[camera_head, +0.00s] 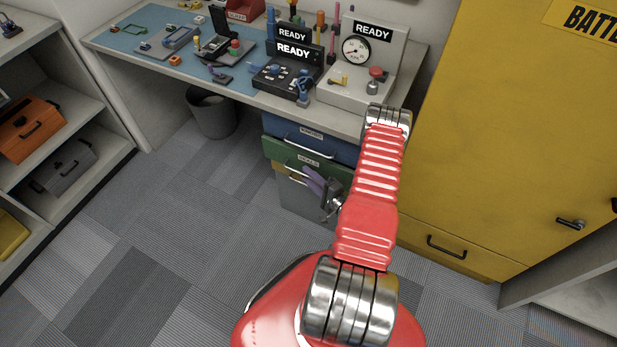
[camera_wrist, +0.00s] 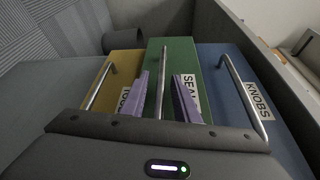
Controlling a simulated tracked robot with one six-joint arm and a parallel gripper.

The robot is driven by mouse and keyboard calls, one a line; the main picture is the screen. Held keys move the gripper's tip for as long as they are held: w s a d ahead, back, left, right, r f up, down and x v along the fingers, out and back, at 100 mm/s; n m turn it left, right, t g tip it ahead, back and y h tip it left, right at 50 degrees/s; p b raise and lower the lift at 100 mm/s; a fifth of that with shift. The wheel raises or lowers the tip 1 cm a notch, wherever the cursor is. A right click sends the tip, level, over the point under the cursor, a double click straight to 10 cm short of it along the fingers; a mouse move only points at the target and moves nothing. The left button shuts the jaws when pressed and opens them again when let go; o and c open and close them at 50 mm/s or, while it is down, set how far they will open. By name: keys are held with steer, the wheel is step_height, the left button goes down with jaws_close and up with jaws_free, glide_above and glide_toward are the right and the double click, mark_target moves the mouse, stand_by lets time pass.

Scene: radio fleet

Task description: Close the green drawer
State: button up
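The green drawer (camera_head: 290,152) is the middle one of a stack under the workbench. It appears to stand out a little past the blue drawer above it. In the wrist view the green drawer (camera_wrist: 178,60) carries a partly hidden label starting "SEAL" and a metal bar handle (camera_wrist: 161,85). My gripper (camera_head: 318,184) is in front of this drawer. In the wrist view the purple fingers of my gripper (camera_wrist: 163,98) are apart, one on each side of the bar, with a gap to it.
The blue drawer (camera_head: 310,139), labelled KNOBS, lies above; a yellow drawer (camera_wrist: 110,75) lies on the other side. A workbench (camera_head: 250,90) with devices is overhead. A yellow cabinet (camera_head: 490,140) stands right, a grey bin (camera_head: 212,115) left. Carpet to the left is clear.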

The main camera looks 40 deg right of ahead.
steer(key=shift+c, duration=0.3)
jaws_close()
steer(key=shift+f, duration=0.1)
